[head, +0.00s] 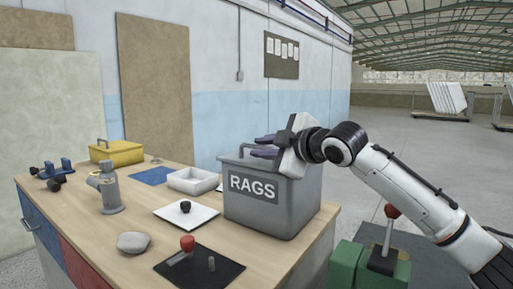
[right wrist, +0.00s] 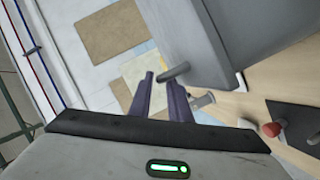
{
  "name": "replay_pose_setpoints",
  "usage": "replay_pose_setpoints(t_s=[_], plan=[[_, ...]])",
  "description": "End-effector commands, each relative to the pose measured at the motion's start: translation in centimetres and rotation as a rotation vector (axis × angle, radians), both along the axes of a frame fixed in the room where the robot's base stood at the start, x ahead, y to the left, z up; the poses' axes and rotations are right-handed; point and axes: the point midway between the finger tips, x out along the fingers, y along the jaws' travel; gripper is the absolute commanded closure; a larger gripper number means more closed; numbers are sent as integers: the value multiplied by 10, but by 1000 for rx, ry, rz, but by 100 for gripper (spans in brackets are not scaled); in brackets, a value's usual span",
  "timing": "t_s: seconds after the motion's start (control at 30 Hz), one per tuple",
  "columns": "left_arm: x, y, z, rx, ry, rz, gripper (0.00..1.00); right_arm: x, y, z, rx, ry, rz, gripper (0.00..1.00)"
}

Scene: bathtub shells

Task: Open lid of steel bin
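The grey steel bin (head: 270,213), labelled RAGS, stands at the right end of the workbench, and its lid looks shut. A grey bar handle (head: 241,151) rises from the lid and also shows in the right wrist view (right wrist: 174,72). My right gripper (head: 265,146) is above the lid, its purple fingers spread apart and pointing left. In the right wrist view the fingers (right wrist: 161,95) have a gap between them, and the handle end is close to their tips. I cannot tell whether they touch it. My left gripper is not in view.
The wooden bench (head: 145,262) also holds a white tray (head: 193,181), a yellow box (head: 117,152), a grey cylindrical fitting (head: 110,194), a grey stone-like lump (head: 133,242) and a black plate (head: 200,270) with a red knob. A green lever box (head: 350,268) stands right of the bench.

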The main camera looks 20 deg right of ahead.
Motion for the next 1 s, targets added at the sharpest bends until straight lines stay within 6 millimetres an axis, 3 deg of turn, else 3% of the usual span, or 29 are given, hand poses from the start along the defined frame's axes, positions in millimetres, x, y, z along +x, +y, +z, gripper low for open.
replay_pose_setpoints(t_s=[0.2, 0.53, 0.63, 1.0], plan=[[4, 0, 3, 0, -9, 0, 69, 19, 6, -4, 1, 0, 1, 83], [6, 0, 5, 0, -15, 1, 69, 22, 7, -5, 0, -2, 1, 83], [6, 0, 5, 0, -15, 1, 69, 21, 7, -5, 0, -1, 0, 100], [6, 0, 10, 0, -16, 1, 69, 20, 6, -1, 7, 5, 0, 100]])
